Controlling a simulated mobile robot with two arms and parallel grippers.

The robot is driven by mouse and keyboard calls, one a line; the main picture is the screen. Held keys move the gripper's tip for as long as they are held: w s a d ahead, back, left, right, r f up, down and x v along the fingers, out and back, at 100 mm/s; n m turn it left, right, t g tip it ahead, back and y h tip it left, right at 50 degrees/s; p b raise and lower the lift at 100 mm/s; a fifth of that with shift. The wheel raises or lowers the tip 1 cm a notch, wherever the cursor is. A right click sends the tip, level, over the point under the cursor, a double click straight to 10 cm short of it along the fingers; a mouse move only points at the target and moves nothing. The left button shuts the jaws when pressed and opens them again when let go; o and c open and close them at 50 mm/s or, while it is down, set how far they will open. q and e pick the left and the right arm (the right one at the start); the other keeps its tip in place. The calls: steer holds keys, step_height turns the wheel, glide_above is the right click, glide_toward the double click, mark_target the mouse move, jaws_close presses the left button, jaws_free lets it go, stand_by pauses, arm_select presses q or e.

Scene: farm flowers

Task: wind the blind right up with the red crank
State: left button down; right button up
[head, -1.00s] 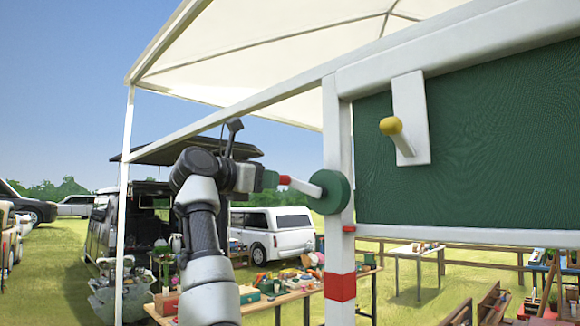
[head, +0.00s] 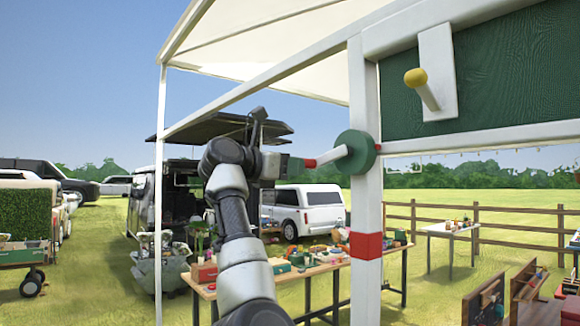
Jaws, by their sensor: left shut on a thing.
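The crank has a green disc (head: 357,153) on the white post, a pale arm (head: 332,156) and a red grip (head: 310,163). My left gripper (head: 298,165) is shut on the red grip, left of the disc. The jaws partly hide the grip. The green blind (head: 510,75) hangs at the upper right, and its pale bottom bar (head: 480,138) is about level with the disc. Below the bar the opening is clear to the field. My right gripper is not in view.
A white plate with a yellow-tipped peg (head: 416,78) stands in front of the blind. The white post (head: 365,290) has a red band (head: 366,246). A table of goods (head: 325,270) stands behind my left arm. A wooden fence and small white table (head: 448,232) are farther back.

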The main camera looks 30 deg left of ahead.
arm_select(q)
steer(key=shift+d+f, duration=0.1)
stand_by(0.4)
steer(key=c, duration=1.2)
jaws_free()
steer(key=shift+o, duration=1.4)
steer(key=shift+d, duration=0.1)
steer(key=shift+s+a+b, duration=0.3)
steer(key=shift+s+b, duration=0.15)
steer(key=shift+s, duration=0.05)
steer(key=b+v, duration=0.3)
steer(key=v, duration=0.6)
steer(key=shift+s+b, duration=0.35)
steer(key=shift+s, duration=0.05)
steer(key=shift+c, duration=0.4)
